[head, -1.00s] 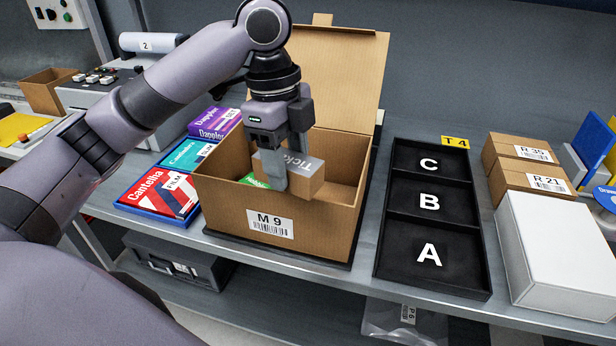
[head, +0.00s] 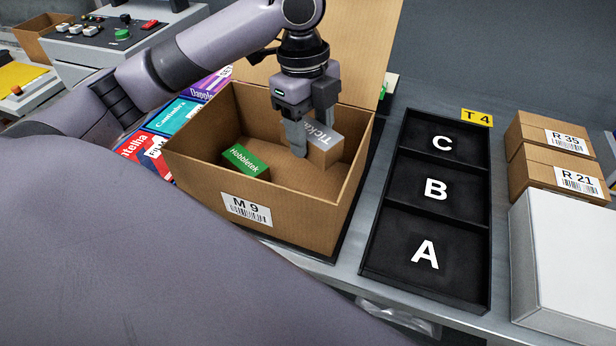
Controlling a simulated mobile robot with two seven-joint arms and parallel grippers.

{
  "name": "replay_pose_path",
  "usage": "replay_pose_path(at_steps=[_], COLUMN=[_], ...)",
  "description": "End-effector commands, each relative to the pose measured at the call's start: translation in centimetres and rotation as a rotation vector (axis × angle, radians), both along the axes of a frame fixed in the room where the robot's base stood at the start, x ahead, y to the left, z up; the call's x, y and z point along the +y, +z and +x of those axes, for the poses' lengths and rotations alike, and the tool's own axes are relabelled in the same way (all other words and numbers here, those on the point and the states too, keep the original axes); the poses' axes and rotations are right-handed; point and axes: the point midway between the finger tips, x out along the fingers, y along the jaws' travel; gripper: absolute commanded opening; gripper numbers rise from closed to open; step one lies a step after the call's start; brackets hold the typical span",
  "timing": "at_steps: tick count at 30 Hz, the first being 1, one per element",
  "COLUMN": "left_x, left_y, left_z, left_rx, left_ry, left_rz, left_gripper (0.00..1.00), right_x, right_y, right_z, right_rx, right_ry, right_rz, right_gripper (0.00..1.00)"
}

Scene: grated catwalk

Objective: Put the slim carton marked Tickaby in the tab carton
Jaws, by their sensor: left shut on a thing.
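The tab carton (head: 190,165) is the open brown box labelled M 9, its lid raised at the back. My left gripper (head: 312,140) is inside the box opening, toward its right side, shut on the slim carton marked Tickaby (head: 322,152). That carton is brown with a grey face; its lettering is partly hidden by the fingers. It is within the walls, but I cannot tell whether it touches the floor of the box. A green Hobbietek box (head: 246,163) lies inside at the left. My right gripper is not in view.
A black tray (head: 372,268) with compartments A, B and C is right of the box. Brown cartons R 35 (head: 535,135) and R 21 (head: 535,180) and a white box (head: 575,250) stand further right. Colourful boxes, including a teal one (head: 176,115), are at the left.

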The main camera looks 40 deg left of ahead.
Motion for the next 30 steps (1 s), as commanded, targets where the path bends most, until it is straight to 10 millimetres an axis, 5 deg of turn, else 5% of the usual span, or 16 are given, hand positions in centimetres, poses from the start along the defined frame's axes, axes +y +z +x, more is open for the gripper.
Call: replay_pose_path(at_steps=[3, 9, 23, 30], left_x=[0.1, 0.0, 0.1, 0.0], left_y=[-3.4, -7.0, -11.9, -12.0], left_z=[-0.1, -0.1, -0.1, 0.0], left_rx=[0.005, 0.001, 0.002, -0.001], left_ry=[0.0, 0.0, 0.001, 0.0], left_rz=[0.001, 0.0, 0.001, 0.0], left_gripper=[0.2, 0.2, 0.2, 0.2], right_x=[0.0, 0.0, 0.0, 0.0], right_y=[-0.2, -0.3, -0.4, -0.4], right_z=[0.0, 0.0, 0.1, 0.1], right_rx=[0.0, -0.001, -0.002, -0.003], right_ry=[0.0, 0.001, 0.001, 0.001], right_rz=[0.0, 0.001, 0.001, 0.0], right_gripper=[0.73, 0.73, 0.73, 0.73])
